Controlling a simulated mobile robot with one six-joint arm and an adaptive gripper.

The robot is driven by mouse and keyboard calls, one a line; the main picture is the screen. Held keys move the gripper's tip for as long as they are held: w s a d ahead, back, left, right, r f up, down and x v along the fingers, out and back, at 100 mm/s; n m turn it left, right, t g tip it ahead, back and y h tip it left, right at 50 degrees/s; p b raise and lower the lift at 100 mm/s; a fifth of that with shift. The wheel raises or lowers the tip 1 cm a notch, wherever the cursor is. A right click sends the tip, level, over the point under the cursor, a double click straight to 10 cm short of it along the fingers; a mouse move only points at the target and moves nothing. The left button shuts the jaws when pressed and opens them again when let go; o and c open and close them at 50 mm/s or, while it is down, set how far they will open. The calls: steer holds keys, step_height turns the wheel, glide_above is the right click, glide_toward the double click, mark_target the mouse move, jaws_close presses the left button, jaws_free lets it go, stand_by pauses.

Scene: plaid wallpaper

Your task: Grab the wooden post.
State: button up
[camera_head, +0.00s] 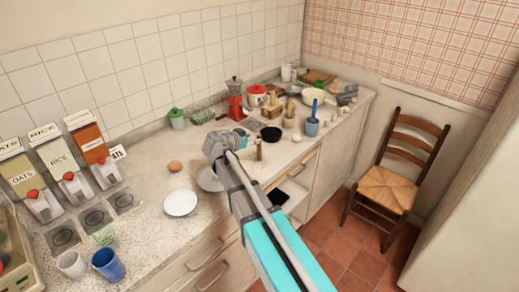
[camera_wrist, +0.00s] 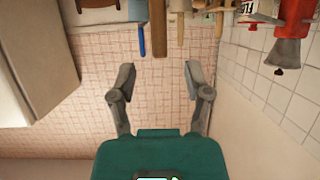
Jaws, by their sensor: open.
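The wooden post (camera_head: 258,149) is a small upright brown piece near the front edge of the counter in the head view. In the wrist view, which is upside down, what looks like the same post (camera_wrist: 158,29) hangs from the top edge, roughly centred between the fingers and beyond their tips. My gripper (camera_wrist: 159,67) is open, with both fingers spread and nothing between them. In the head view my gripper (camera_head: 242,140) is just left of the post, its fingertips hard to make out. The post's base is cut off in the wrist view.
A black bowl (camera_head: 271,134), a blue utensil in a holder (camera_head: 312,127) and a red coffee grinder (camera_head: 235,100) stand around the post. White plates (camera_head: 180,203) and an egg (camera_head: 174,166) lie to the left. A chair (camera_head: 391,185) stands beyond the counter's right end.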

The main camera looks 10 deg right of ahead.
mark_target(259, 148)
steer(key=b+x, duration=0.2)
steer(key=x, duration=0.3)
steer(key=shift+f, duration=0.25)
stand_by(0.4)
jaws_close()
